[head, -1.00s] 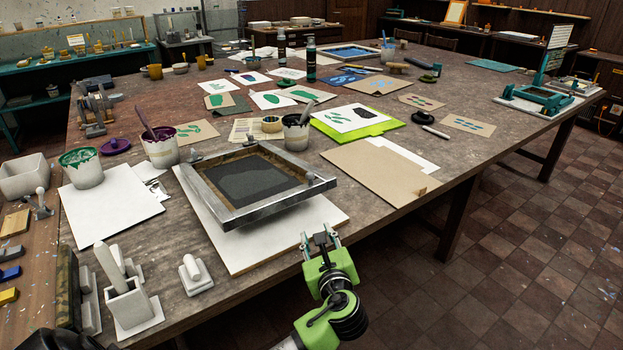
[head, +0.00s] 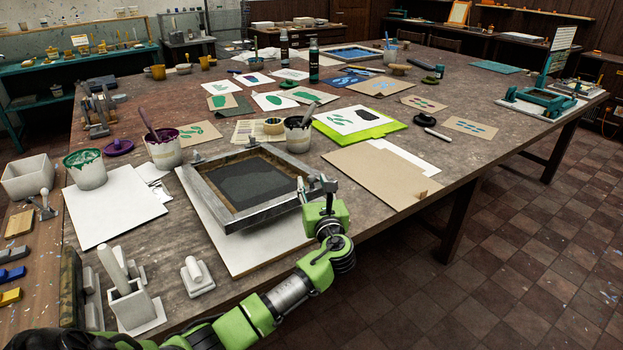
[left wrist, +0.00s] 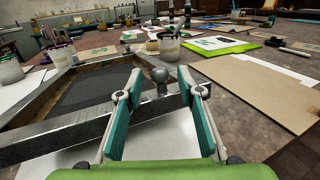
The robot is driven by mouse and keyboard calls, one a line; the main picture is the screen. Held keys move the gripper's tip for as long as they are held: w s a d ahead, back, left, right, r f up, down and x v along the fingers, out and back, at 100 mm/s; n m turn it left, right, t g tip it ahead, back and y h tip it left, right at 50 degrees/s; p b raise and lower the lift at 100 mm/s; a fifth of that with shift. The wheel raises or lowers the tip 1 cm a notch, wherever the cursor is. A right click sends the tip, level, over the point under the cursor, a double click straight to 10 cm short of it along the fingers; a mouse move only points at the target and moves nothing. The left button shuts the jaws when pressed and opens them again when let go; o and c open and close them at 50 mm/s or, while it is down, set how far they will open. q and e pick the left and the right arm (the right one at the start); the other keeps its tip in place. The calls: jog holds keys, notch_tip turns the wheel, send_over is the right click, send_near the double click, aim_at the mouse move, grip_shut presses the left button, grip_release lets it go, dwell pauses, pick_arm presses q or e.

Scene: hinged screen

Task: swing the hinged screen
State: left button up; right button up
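The hinged screen (head: 225,219) is a grey metal frame around dark mesh. It lies low over a white baseboard (head: 262,257), with hinge clamps (head: 196,157) at its far edge. A round grey knob (left wrist: 159,76) stands on the frame's near right corner. My left gripper (head: 318,184) is at that corner. In the left wrist view its two teal fingers (left wrist: 160,92) are spread, one on each side of the knob and the near frame bar (left wrist: 75,138). I see gaps beside the knob, so it is not clamped. My right gripper is not in view.
A stone-like holder (head: 130,300) and a small handled block (head: 196,275) stand left of the baseboard. Paint pots (head: 163,150) stand behind the screen. A brown board (head: 372,172) lies to the right. The table's front edge runs beneath my left arm.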

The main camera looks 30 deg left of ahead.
pick_arm(q)
jog(key=shift+x, duration=0.95)
jog(key=shift+w+a, duration=0.2)
jog(key=shift+w, duration=0.05)
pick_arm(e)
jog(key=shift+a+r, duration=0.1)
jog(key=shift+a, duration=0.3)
